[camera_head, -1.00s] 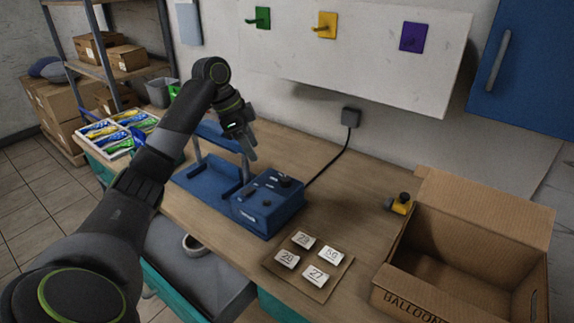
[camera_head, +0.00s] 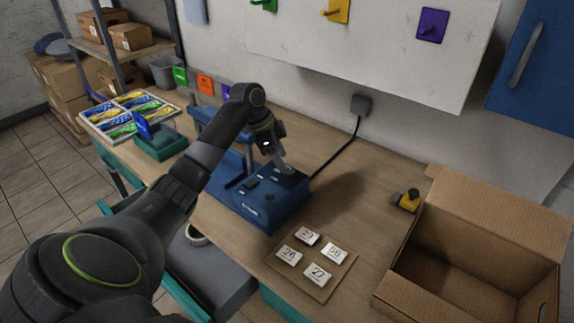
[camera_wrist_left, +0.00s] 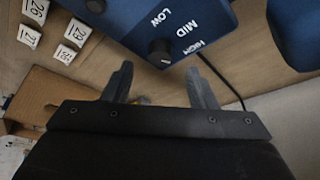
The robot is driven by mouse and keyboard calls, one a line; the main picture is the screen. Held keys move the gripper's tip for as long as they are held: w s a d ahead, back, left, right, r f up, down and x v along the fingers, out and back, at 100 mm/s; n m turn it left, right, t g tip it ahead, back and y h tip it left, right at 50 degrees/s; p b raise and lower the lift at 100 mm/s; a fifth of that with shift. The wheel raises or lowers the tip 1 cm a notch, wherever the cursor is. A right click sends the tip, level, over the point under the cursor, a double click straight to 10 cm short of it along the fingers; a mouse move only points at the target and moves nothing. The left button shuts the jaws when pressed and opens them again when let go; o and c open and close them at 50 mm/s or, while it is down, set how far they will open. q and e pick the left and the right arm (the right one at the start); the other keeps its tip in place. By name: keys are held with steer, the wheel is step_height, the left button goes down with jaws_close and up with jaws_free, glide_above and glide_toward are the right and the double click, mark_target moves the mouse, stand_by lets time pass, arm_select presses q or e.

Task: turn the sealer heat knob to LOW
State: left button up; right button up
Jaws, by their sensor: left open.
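The blue sealer box (camera_head: 265,213) stands on the wooden bench, and it also shows at the top of the left wrist view (camera_wrist_left: 195,12). Its black heat knob (camera_wrist_left: 159,52) sits beside the white labels LOW, MID and HIGH. I cannot tell which label the knob points to. My left gripper (camera_head: 286,169) is just above the far end of the box, covering the knob in the head view. In the left wrist view its two fingers (camera_wrist_left: 159,76) are apart and empty, with the knob between and just beyond the tips. My right gripper is not in view.
Several numbered tags (camera_head: 307,237) lie in front of the sealer. An open cardboard box (camera_head: 500,215) and a small yellow-and-black item (camera_head: 407,200) are at right. A black cord (camera_head: 340,155) runs to the wall socket. A tray of balloon packs (camera_head: 97,122) sits at left.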

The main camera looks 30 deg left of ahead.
mark_target(290, 174)
arm_select(q)
steer(key=x, duration=0.5)
steer(key=shift+p, duration=0.3)
steer(key=shift+r, duration=0.1)
steer(key=c, duration=1)
